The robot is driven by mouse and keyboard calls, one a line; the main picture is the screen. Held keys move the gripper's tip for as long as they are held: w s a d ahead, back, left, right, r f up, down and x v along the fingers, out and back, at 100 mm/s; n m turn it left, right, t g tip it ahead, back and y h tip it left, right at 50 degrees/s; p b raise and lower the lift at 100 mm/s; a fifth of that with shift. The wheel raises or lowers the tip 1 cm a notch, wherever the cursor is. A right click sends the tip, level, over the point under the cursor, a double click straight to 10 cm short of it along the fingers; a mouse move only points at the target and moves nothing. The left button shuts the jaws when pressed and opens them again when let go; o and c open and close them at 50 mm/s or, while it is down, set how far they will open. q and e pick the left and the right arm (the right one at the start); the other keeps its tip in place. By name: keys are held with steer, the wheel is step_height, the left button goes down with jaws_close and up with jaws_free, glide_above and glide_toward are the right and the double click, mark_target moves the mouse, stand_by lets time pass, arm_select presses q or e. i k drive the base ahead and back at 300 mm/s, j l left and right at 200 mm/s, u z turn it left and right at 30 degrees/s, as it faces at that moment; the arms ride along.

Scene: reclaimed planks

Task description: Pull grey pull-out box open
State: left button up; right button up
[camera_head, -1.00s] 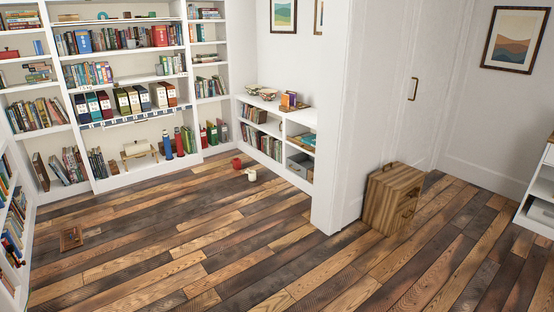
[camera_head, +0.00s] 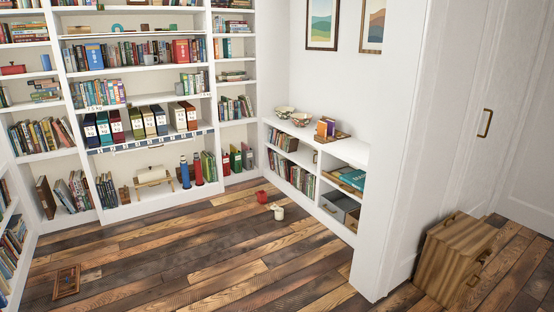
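The grey pull-out box (camera_head: 333,207) sits in a lower compartment of the low white shelf unit (camera_head: 362,153) along the right wall. Its front faces the open floor, with a small dark mark like a handle on it. It appears to be inside the compartment; I cannot tell exactly how far in. A dark item (camera_head: 352,219) stands to its right, partly hidden by the wall edge. Neither of my grippers shows in the head view.
A red cup (camera_head: 262,197) and a cream cup (camera_head: 278,212) stand on the floor before the unit. A wooden frame (camera_head: 66,282) lies at left. A wooden cabinet (camera_head: 452,262) stands right, beyond the wall end (camera_head: 385,200). The middle plank floor is clear.

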mark_target(336, 203)
steer(key=i, duration=1.95)
steer(key=i+z, duration=0.1)
steer(key=i, duration=0.55)
steer(key=i+j+z, duration=0.1)
steer(key=i, duration=0.55)
steer(key=i+j+z, duration=0.1)
steer(key=i, duration=0.55)
steer(key=j, duration=0.1)
